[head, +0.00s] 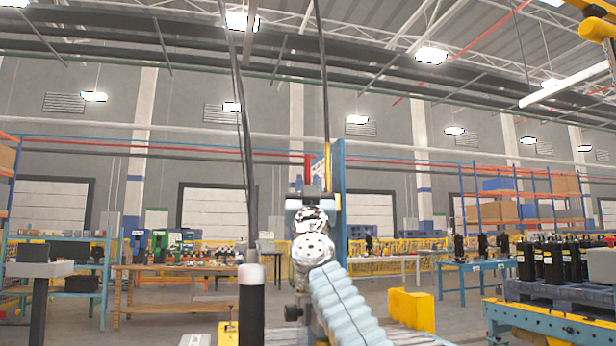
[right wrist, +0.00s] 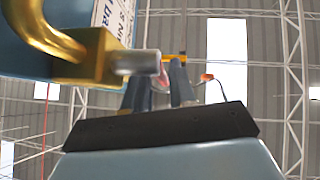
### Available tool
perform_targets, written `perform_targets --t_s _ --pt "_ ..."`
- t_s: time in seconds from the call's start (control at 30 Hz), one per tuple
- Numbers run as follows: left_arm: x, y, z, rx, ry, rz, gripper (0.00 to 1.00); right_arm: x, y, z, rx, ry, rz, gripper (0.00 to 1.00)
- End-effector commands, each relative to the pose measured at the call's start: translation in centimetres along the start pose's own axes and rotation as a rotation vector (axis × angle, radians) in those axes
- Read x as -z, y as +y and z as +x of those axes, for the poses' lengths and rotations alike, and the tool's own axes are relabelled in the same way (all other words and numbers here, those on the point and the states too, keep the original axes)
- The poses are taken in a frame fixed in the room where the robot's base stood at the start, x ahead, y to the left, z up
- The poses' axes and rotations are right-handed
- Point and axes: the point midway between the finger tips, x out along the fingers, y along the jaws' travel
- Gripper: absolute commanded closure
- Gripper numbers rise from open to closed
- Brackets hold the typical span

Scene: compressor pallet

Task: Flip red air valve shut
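The red valve handle (head: 308,167) stands upright in the middle of the head view, beside a thin yellow pipe and a blue panel (head: 339,200). My right gripper (head: 313,190) is just below it, at the top of my raised right arm. In the right wrist view, the two dark fingers of my right gripper (right wrist: 160,80) stand apart. A reddish piece (right wrist: 161,77) shows between them, partly hidden behind a silver stub. I cannot tell whether the fingers touch it. A brass fitting (right wrist: 95,58) is close at the left. My left gripper is not in view.
A black post with a white top (head: 251,305) stands left of my right arm. A yellow block (head: 411,310) is to the right. Black bottles on a pallet (head: 540,290) are at the far right. Wooden benches and shelves stand farther back.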

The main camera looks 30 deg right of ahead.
Motion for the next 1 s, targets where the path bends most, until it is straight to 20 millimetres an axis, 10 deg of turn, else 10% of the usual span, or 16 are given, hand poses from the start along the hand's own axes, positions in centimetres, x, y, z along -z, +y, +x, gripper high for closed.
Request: perform_targets --t_s 0.23,0.4,1.0 --pt "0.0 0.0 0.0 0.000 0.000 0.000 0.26 -0.1 0.0 0.0 0.000 0.000 0.000 0.75" --pt "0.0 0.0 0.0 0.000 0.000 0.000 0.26 0.0 0.0 0.0 0.000 0.000 0.000 1.00" --pt "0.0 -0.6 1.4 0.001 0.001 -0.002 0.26 -0.1 0.2 -0.5 -0.028 0.147 0.017 1.00"
